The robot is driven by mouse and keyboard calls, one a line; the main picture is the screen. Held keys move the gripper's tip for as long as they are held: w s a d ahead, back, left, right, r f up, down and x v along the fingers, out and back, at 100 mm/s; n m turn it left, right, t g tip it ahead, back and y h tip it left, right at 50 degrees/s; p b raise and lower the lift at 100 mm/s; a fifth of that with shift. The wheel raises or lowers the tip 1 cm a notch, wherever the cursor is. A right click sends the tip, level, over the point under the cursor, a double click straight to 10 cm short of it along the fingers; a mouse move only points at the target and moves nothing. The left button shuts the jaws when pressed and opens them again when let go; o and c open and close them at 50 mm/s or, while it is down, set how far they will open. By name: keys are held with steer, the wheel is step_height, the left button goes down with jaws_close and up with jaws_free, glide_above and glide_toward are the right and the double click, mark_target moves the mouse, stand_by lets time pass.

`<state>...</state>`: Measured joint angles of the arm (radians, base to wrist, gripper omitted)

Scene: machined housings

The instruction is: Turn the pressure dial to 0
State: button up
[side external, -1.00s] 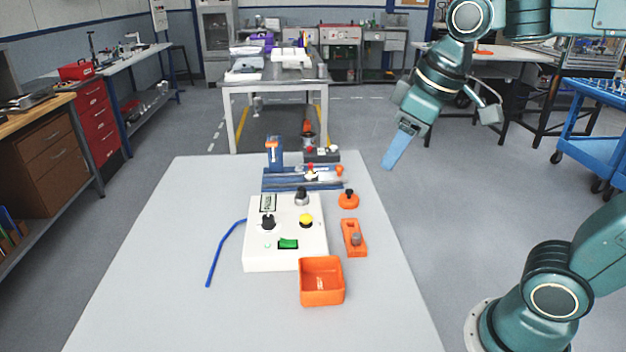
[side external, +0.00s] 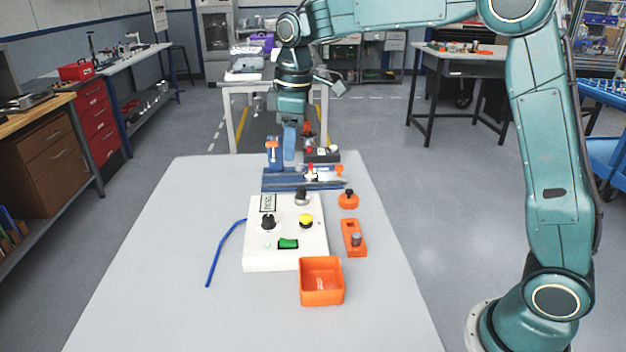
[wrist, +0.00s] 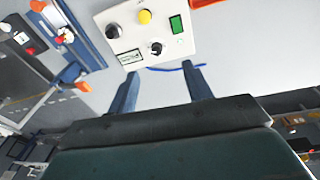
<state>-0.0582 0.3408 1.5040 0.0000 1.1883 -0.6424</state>
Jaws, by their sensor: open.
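A white control box (side external: 286,258) sits on the table. It carries a black knob (side external: 267,222) at the left and a grey-and-black knob (side external: 302,197) at the back. A label plate (side external: 268,203) lies beside the black knob; I cannot read which knob is the pressure dial or where it points. The wrist view shows the black knob (wrist: 156,48) and grey knob (wrist: 113,31). My gripper (side external: 289,157) is open and empty, pointing down behind the box, above the blue fixture's area. Its two fingers (wrist: 162,72) are apart in the wrist view, touching no knob.
The box also has a yellow button (side external: 306,220) and a green switch (side external: 288,244). A blue fixture (side external: 280,180) stands behind it. An orange bin (side external: 321,294), an orange block (side external: 354,246) and a blue cable (side external: 212,262) lie around it. The table's left side is clear.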

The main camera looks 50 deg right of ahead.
mark_target(268, 216)
steer(key=w+a+f+n+g, duration=0.1)
steer(key=w+f+n, duration=0.1)
steer(key=w+f, duration=0.5)
steer(key=shift+a, duration=0.2)
steer(key=shift+f, duration=0.1)
step_height(268, 216, down, 14)
steer(key=shift+r, duration=0.15)
stand_by(0.5)
steer(key=shift+c, duration=0.2)
steer(key=c, duration=0.9)
